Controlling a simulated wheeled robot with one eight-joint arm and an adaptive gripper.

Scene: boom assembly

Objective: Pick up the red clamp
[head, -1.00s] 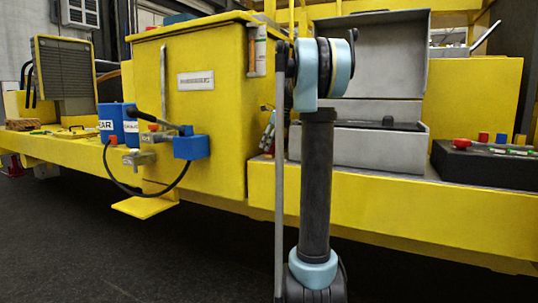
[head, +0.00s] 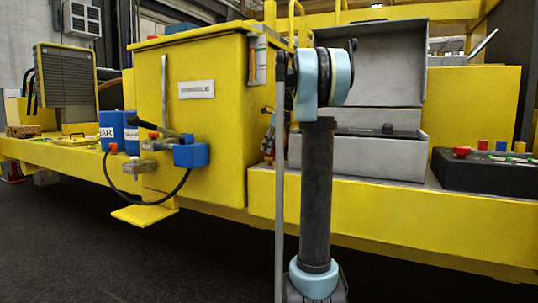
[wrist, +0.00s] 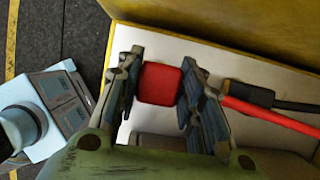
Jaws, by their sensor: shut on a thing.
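In the wrist view, my gripper (wrist: 161,68) is shut on the red clamp (wrist: 159,84), which shows as a red block with rounded corners between the two fingers. Both fingers lie against its sides. Its lower part is hidden by the gripper. Beneath it is a pale surface (wrist: 225,62), and I cannot tell whether the clamp touches it. In the head view, neither my gripper nor the clamp can be made out; only part of my arm shows.
In the wrist view, a red cable (wrist: 270,116) and a black-ended one (wrist: 249,94) lie right of the gripper. A yellow edge (wrist: 220,28) runs above.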

